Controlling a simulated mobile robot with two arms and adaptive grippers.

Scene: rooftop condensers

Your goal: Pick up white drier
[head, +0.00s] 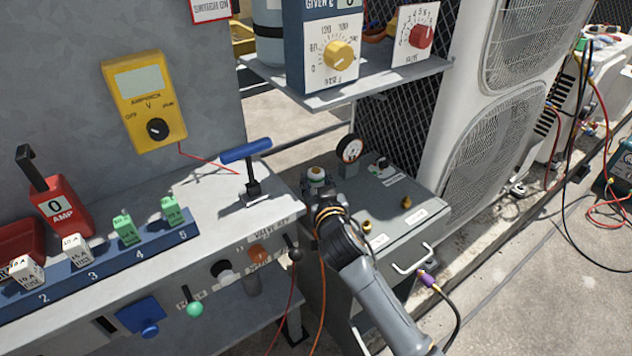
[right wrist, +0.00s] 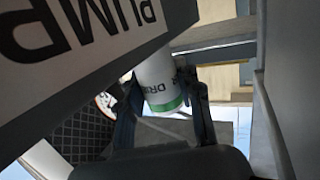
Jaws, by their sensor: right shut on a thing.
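The white drier (right wrist: 154,78) is a white cylinder with a green band and dark lettering, seen in the right wrist view. My right gripper (right wrist: 163,95) has one finger on each side of it and is shut on it. In the head view my right gripper (head: 327,207) is at the left edge of the grey pump box, right of the bench. A small pale cylinder with an orange-brown top (head: 316,174) shows just beyond its fingers, probably the drier's end. Whether the drier touches anything below is hidden. My left gripper is not in view.
The grey pump box (head: 400,225) has a gauge (head: 350,149) and brass fittings. A shelf (head: 345,92) with dial boxes overhangs behind. An orange hose hangs near my arm.

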